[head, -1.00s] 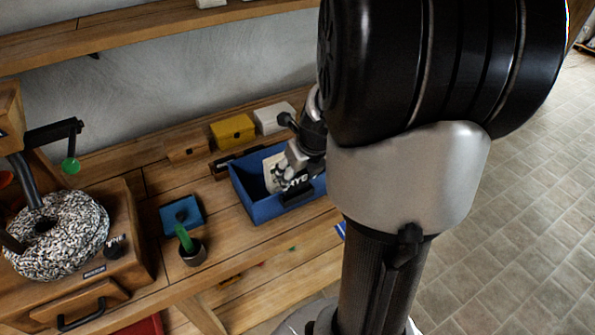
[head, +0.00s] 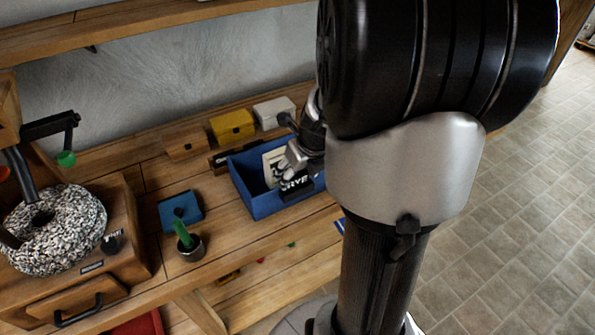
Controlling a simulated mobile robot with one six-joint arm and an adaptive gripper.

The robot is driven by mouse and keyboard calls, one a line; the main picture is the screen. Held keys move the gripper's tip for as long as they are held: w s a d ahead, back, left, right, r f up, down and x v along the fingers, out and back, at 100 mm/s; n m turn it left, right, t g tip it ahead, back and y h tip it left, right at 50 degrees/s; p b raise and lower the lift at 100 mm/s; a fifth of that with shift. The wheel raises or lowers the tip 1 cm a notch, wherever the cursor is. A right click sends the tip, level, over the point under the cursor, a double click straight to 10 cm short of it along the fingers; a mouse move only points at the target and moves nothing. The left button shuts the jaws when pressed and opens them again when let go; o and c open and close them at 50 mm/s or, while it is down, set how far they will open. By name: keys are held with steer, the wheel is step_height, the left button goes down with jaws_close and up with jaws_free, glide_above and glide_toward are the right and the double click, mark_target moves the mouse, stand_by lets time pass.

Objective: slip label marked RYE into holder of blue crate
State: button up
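The blue crate (head: 262,206) stands on the wooden bench, open at the top. The label (head: 297,185), dark with white letters reading RYE, is at the crate's front wall, towards the right. My gripper (head: 291,170) is over the crate with its silver fingers just above the label, and appears shut on the label's upper edge. My arm hides the crate's right end. The holder cannot be made out behind the label, so I cannot tell whether the label is in it or in front of it.
A pale printed packet (head: 272,163) stands inside the crate. Yellow (head: 232,125), white (head: 274,112) and wooden (head: 186,145) boxes line the back. A blue pad (head: 180,212) and a cup with a green handle (head: 190,246) stand left, near the mill (head: 75,235).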

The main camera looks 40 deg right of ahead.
steer(key=o, duration=0.4)
steer(key=shift+c, duration=0.2)
steer(key=shift+r, duration=0.1)
steer(key=v, duration=1.2)
